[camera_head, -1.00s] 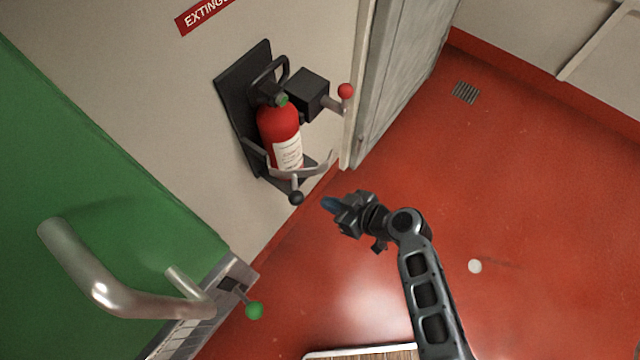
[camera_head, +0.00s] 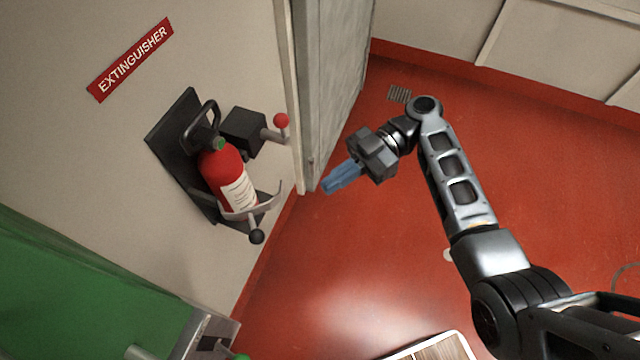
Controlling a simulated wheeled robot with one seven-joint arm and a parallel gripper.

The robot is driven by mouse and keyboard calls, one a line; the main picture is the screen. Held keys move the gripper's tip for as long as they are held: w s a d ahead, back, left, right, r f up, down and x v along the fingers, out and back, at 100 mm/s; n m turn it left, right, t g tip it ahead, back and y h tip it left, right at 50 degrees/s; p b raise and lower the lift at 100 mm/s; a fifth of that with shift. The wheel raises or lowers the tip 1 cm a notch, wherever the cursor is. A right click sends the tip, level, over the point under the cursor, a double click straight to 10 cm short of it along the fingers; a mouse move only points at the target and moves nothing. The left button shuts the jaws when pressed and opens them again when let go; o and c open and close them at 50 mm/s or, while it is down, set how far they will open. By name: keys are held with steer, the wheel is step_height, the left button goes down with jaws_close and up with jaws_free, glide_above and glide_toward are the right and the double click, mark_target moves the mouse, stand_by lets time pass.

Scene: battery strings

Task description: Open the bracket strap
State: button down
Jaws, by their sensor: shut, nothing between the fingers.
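The bracket strap (camera_head: 264,207) is a light grey curved band around the lower part of the red fire extinguisher (camera_head: 221,172). A short lever with a black ball knob (camera_head: 256,236) hangs from its front. The extinguisher stands against a black wall bracket (camera_head: 170,140). My gripper (camera_head: 327,188) has blue fingers, is shut and empty, and points left and down. It is to the right of the strap and knob, apart from both. I cannot tell whether the strap is latched.
A black box (camera_head: 243,129) with a red-knobbed lever (camera_head: 281,121) is on the wall beside the extinguisher. A grey door edge (camera_head: 335,80) stands behind. A green panel (camera_head: 80,300) with a metal handle is at lower left. Red floor (camera_head: 400,230) is open around my arm.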

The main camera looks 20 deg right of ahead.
steer(key=p, duration=0.3)
glide_toward(264, 238)
steer(key=x, duration=0.3)
steer(key=w+x, duration=0.1)
steer(key=x, duration=0.1)
steer(key=shift+a, duration=0.15)
steer(key=shift+s+a+f, duration=0.15)
steer(key=shift+a+f, duration=0.1)
steer(key=shift+a, duration=0.35)
steer(key=shift+s+a, duration=0.1)
steer(key=shift+s+a+m+t+y, duration=0.15)
steer(key=shift+s+a+m+t, duration=0.25)
steer(key=shift+t, duration=0.2)
steer(key=shift+s+a+m+t+y, duration=0.15)
steer(key=shift+s+m+t, duration=0.15)
steer(key=shift+m+t, duration=0.25)
steer(key=s+a+m+t+h+b, duration=0.1)
steer(key=s+a+m+t+b, duration=0.2)
steer(key=a+m+t+b, duration=0.3)
steer(key=shift+a+t, duration=1.05)
steer(key=shift+a, duration=0.15)
